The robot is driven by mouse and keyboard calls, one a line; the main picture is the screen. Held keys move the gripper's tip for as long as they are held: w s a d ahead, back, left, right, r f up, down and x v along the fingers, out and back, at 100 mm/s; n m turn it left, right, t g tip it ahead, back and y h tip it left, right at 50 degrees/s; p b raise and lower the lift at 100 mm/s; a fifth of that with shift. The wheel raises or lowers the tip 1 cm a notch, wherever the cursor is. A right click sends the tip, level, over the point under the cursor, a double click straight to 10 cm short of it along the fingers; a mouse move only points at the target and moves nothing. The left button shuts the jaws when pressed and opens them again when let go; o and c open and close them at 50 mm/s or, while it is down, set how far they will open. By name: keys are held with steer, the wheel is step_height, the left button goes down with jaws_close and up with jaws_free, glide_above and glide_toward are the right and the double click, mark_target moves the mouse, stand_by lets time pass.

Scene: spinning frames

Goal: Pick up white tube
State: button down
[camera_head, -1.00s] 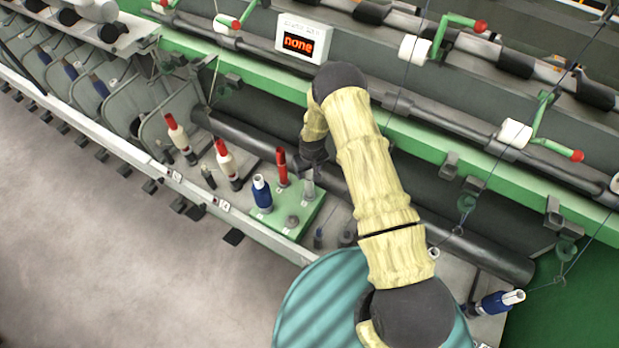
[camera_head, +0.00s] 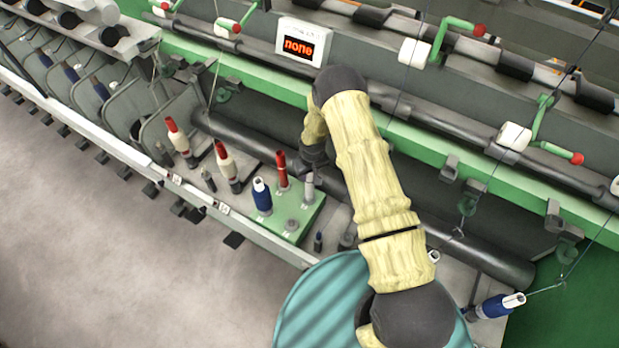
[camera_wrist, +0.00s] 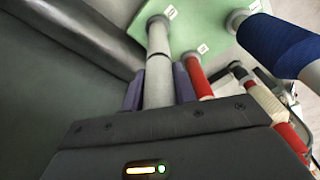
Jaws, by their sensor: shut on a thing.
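The white tube (camera_wrist: 158,62) looks pale grey and stands on the green block (camera_wrist: 209,14) in the wrist view. My gripper (camera_wrist: 160,86) is shut on it, with one dark finger on either side. In the head view the white tube (camera_head: 308,188) shows at the right part of the green block (camera_head: 283,232), its lower end at the block's top. My gripper (camera_head: 314,160) is at its upper part there, mostly dark and small, so the grip itself is hard to make out.
A red tube (camera_head: 282,170) and a blue bobbin (camera_head: 262,195) stand close by on the same block. Bobbins with red tops (camera_head: 228,166) stand to the left. A dark roller (camera_head: 345,184) runs close behind the block. A sign (camera_head: 303,43) reads "none".

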steer(key=shift+r, duration=0.1)
steer(key=s+a+r+b, duration=0.3)
steer(key=s+a+b, duration=0.7)
steer(key=s, duration=0.5)
steer(key=shift+r, duration=0.15)
steer(key=shift+s, duration=0.1)
stand_by(0.4)
